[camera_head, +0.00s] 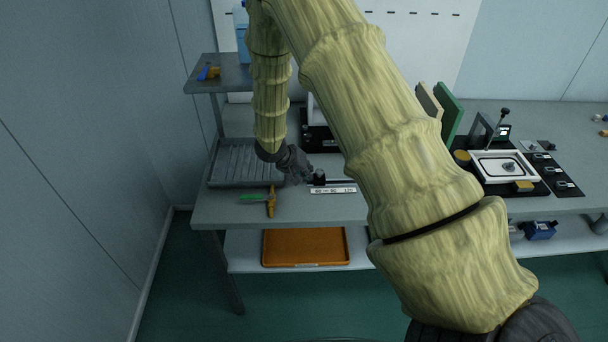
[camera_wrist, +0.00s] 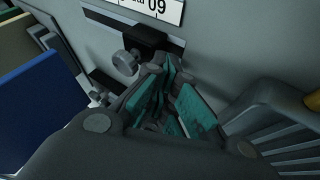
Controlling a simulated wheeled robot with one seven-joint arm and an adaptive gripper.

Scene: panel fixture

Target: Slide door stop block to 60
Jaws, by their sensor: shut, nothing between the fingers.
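The door stop block (camera_head: 319,178) is a small dark block on a dark rail behind a white scale strip (camera_head: 333,190). In the wrist view the dark block (camera_wrist: 145,38), with a grey round knob (camera_wrist: 125,64), sits close to the upside-down 60 mark on the strip (camera_wrist: 150,8). The exact alignment with the mark cannot be read. My gripper (camera_head: 303,172) is just left of the block in the head view. In the wrist view my gripper (camera_wrist: 168,82), with teal pads, is shut and empty beside the knob and block. Whether it touches them is unclear.
A grey ribbed tray (camera_head: 225,165) lies to the left, and a green-and-yellow tool (camera_head: 270,199) lies at the front edge. Upright panels (camera_head: 447,112) and a framed fixture (camera_head: 506,167) stand to the right. An orange tray (camera_head: 305,247) sits on the lower shelf.

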